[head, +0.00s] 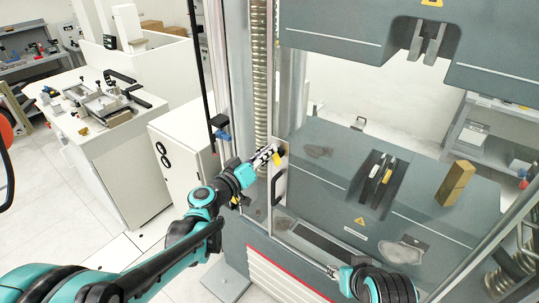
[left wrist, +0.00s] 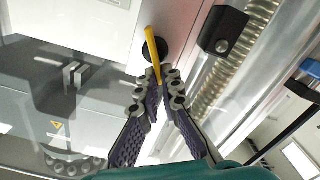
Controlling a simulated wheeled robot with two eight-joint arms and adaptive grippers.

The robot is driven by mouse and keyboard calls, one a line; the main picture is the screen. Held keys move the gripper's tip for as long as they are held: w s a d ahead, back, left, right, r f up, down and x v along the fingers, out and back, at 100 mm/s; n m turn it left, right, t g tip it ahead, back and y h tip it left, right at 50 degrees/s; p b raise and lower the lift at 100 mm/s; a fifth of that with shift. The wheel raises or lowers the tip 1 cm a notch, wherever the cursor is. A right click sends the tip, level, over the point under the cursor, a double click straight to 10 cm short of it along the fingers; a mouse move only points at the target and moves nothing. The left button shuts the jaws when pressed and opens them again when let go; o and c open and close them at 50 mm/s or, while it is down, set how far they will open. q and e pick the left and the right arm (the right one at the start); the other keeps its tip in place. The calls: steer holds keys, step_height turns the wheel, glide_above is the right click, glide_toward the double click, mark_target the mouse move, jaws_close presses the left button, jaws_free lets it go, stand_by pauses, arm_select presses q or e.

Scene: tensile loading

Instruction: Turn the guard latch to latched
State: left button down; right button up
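The guard latch is a yellow lever (left wrist: 152,45) on a round black pivot, on the frame of the testing machine's clear guard. It also shows as a small yellow piece in the head view (head: 277,159). My left gripper (left wrist: 162,85) is at the latch, its fingertips close together around the lever's lower end. I cannot tell whether they touch it. The left gripper also shows in the head view (head: 268,155). My right gripper (head: 333,271) is low in front of the machine, apart from the latch; its fingers are too small to read.
A black handle (head: 277,187) is on the guard frame just below the latch. Inside the machine are dark grips (head: 378,180) and a tan block (head: 455,183). A white cabinet (head: 180,160) and bench (head: 110,150) stand left. A black bracket (left wrist: 222,32) is beside the latch.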

arm_select(q)
steer(key=n+b, duration=0.1)
steer(key=n, duration=0.3)
steer(key=f+n+b, duration=0.1)
steer(key=n, duration=0.2)
steer(key=a+f+n+b, duration=0.1)
steer(key=n, duration=0.3)
steer(key=shift+w+f+n, duration=0.15)
steer(key=shift+w+n, duration=0.15)
steer(key=shift+w, duration=0.05)
steer(key=shift+b, duration=0.3)
steer(key=c, duration=1.7)
jaws_free()
steer(key=shift+a, duration=0.1)
steer(key=v, duration=1.2)
